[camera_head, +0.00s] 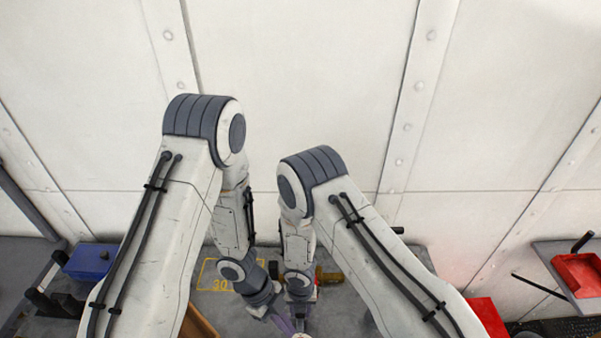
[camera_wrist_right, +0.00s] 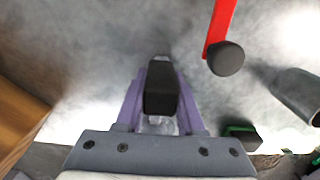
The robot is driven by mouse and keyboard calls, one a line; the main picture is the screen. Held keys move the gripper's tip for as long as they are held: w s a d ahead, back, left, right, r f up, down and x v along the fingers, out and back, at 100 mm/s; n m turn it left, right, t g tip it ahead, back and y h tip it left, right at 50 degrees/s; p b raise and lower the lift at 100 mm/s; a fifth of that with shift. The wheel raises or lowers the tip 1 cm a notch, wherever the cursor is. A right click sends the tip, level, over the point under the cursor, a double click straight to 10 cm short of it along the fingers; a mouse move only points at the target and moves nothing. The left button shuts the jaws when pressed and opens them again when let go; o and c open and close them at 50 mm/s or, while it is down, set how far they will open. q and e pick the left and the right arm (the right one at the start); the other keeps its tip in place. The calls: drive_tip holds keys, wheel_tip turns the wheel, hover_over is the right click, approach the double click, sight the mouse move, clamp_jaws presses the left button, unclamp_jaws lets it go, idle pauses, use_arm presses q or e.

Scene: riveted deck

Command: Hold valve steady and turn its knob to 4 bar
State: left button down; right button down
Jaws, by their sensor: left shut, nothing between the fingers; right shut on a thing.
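In the head view both arms reach down to the deck at the bottom middle, with the grippers close together. My left gripper (camera_head: 283,323) is shut and empty, its purple fingers just left of the right wrist. My right gripper (camera_head: 300,326) is mostly hidden under its own wrist. In the right wrist view it (camera_wrist_right: 160,80) is shut on a black block-like piece (camera_wrist_right: 161,98); I cannot tell whether this is the valve's knob or body. A brass-coloured piece (camera_head: 331,277) shows right of the right wrist, perhaps part of the valve. No dial or reading is legible.
A blue bin (camera_head: 90,261) stands at left, a red bin (camera_head: 578,274) on a shelf at right. In the right wrist view, a red lever with a black ball end (camera_wrist_right: 226,58), a grey cylinder (camera_wrist_right: 294,92) and a green-black item (camera_wrist_right: 240,133) lie near the fingers.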

use_arm(q)
drive_tip(key=shift+s+d, duration=0.25)
drive_tip(key=shift+s, duration=0.1)
idle(0.8)
drive_tip(key=shift+s+a, duration=0.15)
drive_tip(key=shift+a, duration=0.05)
drive_tip(key=shift+s+a, duration=0.3)
drive_tip(key=shift+s, duration=0.15)
drive_tip(key=shift+s+a, duration=0.1)
drive_tip(key=shift+s, duration=0.5)
drive_tip(key=shift+a, duration=0.15)
drive_tip(key=shift+w+a+r, duration=0.15)
drive_tip(key=shift+r, duration=1.35)
drive_tip(key=shift+w+a+r, duration=0.1)
drive_tip(key=shift+a+r, duration=0.05)
drive_tip(key=shift+r, duration=1.3)
